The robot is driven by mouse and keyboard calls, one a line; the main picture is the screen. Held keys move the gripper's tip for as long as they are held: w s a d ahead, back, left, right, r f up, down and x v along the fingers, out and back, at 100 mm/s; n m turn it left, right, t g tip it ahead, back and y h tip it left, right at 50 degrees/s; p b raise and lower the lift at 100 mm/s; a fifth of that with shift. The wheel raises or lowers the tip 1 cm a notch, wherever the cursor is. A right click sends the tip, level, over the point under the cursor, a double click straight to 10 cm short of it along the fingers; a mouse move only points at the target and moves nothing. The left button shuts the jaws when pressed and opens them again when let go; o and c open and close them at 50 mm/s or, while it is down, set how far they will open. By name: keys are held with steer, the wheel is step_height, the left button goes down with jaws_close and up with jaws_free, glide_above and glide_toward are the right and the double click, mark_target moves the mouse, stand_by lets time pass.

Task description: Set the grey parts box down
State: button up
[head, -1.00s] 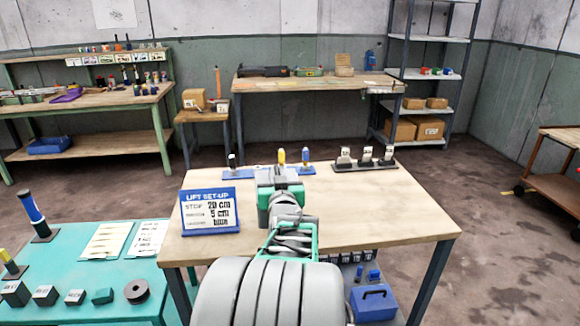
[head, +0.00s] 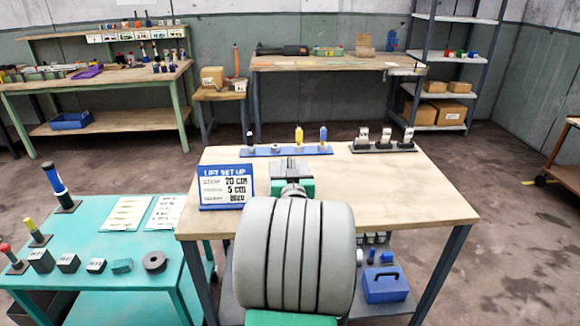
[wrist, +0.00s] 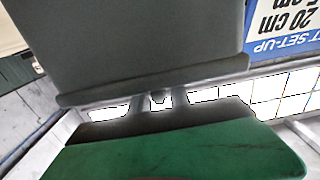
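The grey parts box (wrist: 130,45) fills the upper left and middle of the wrist view as a large dark grey panel with a rim along its lower edge. My gripper (wrist: 159,98) has its two fingers at that rim, either side of a small grey piece, and appears shut on the box. The green part low in the wrist view is mine. In the head view my gripper (head: 291,168) is over the wooden table (head: 410,195), right of the set-up sign. My grey arm hides much of it and the box. I cannot tell the gap under the box.
The "LIFT SET-UP" sign (head: 225,187) stands close left of my gripper. A blue strip with upright pieces (head: 287,150) and a dark rack with cards (head: 382,145) line the back edge. The table's right side is bare. A teal bench (head: 110,245) stands to the left.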

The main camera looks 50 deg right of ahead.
steer(key=shift+o, duration=0.9)
